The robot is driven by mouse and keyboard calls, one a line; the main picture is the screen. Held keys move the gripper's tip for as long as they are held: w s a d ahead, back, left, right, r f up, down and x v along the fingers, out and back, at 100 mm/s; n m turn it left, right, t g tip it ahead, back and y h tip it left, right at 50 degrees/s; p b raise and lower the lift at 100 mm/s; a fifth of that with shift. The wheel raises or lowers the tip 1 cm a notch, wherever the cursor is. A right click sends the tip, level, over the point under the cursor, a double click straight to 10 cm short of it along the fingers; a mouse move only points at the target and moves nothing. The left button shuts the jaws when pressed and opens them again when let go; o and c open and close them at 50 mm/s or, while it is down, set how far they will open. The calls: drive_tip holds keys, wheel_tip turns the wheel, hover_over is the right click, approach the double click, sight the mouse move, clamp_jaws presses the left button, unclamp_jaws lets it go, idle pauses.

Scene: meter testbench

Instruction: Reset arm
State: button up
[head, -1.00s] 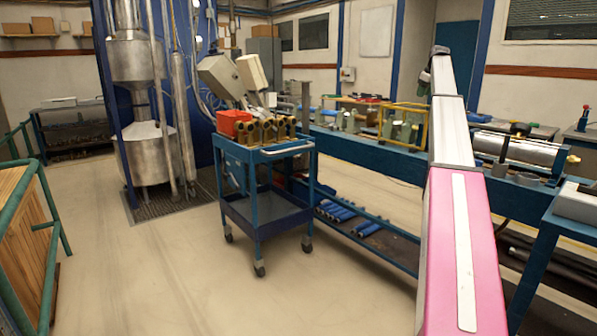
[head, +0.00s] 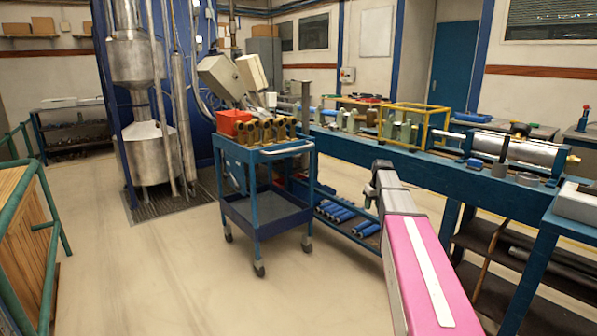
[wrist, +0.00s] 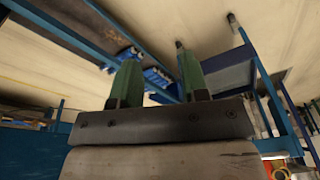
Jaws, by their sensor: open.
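My gripper shows in the wrist view (wrist: 158,80), with two green fingers standing apart and nothing between them. The wrist picture is turned over, with the pale floor at the top. In the head view my pink and white arm reaches forward from the lower right, and its dark far end is near the front of the long blue bench (head: 350,150). The gripper fingers cannot be made out in the head view.
A blue trolley (head: 262,212) with brass meters (head: 265,130) and a red bin (head: 232,122) stands left of my arm. A metal tank (head: 150,155) stands behind it. A green railing (head: 50,230) is at the left. The floor (head: 170,270) at front left is clear.

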drive_tip(key=s+a+f+m, duration=0.1)
drive_tip(key=s+a+f, duration=0.3)
drive_tip(key=s, duration=0.7)
drive_tip(key=s+a+f+m+g, duration=0.1)
drive_tip(key=s+a+f, duration=0.3)
drive_tip(key=s+f, duration=0.3)
drive_tip(key=s+a+f+m+g+h, duration=0.1)
drive_tip(key=s+a+f, duration=0.4)
drive_tip(key=s, duration=0.9)
drive_tip(key=shift+s+f, duration=0.4)
drive_tip(key=shift+f, duration=0.45)
